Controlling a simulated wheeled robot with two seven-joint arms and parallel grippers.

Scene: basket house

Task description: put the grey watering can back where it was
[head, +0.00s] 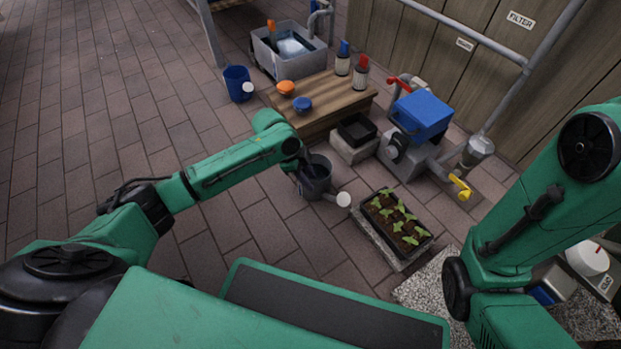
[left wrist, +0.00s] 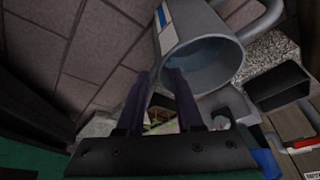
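The grey watering can (head: 316,182) is on the paving in front of the wooden bench, its pale spout end pointing right. My left gripper (head: 301,164) is at the can's rim on its near left side. In the left wrist view the can (left wrist: 205,68) fills the upper middle, with its bluish inside showing. There one finger of my left gripper (left wrist: 164,80) overlaps the opening and the other lies outside the wall. I cannot tell whether the fingers press on the wall, or whether the can touches the floor. My right arm shows at right; its gripper is out of view.
A seedling tray (head: 396,222) lies right of the can. Behind stand a low wooden bench (head: 325,97), a grey block with a black tray (head: 357,132) and a pump with a blue box (head: 421,114). A blue can (head: 238,82) stands farther back. Paving at left is clear.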

